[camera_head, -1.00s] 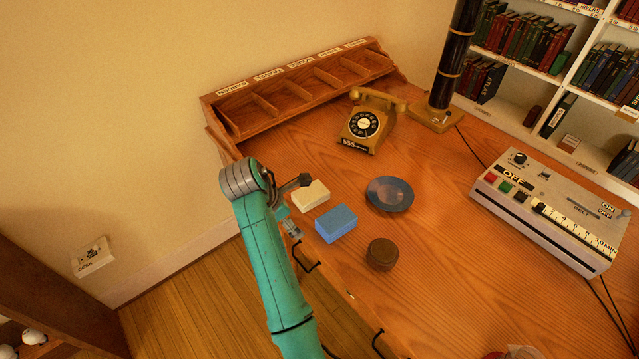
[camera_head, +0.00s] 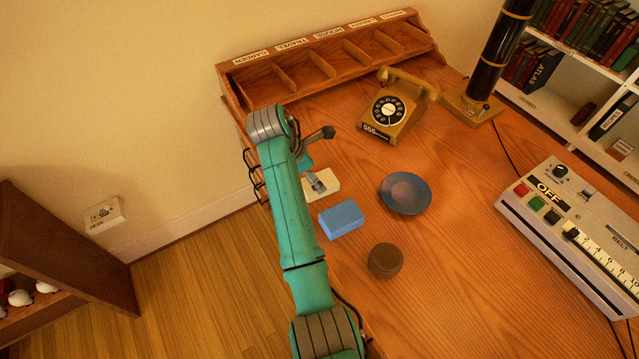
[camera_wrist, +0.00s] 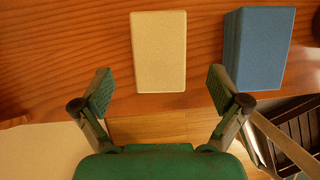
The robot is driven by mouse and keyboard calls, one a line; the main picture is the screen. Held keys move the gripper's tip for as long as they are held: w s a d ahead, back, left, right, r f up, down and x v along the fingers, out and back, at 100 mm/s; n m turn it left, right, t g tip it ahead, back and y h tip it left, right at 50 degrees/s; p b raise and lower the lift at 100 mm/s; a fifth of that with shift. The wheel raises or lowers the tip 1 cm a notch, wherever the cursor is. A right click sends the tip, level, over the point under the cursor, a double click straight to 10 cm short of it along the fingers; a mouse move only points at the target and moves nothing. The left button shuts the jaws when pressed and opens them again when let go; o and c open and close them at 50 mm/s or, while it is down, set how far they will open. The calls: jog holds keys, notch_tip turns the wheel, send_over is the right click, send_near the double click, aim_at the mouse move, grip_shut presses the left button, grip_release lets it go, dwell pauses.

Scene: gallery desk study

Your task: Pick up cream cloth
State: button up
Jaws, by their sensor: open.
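The cream cloth (camera_head: 324,186) is a pale, flat rectangular block on the wooden desk, left of the blue dish and just above the blue block. My arm and gripper partly cover it in the head view. In the wrist view the cream cloth (camera_wrist: 159,50) lies whole on the desk, beyond and between my fingertips. My gripper (camera_wrist: 158,88) is open and empty, its two green-padded fingers spread wider than the cloth. The blue block (camera_wrist: 258,48) lies just right of the cloth, with a narrow gap between them, beyond the right finger.
A blue dish (camera_head: 405,193) and a brown round pot (camera_head: 385,260) stand right of the blocks. A yellow telephone (camera_head: 398,106) and a labelled wooden rack (camera_head: 330,60) are farther back. A grey control box (camera_head: 575,235) is at the right. The desk's front edge runs close to the cloth.

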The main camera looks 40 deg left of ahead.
jog(key=shift+x, duration=2.6)
jog(key=shift+w+f, duration=0.1)
jog(key=shift+f, duration=0.15)
jog(key=c, duration=1.3)
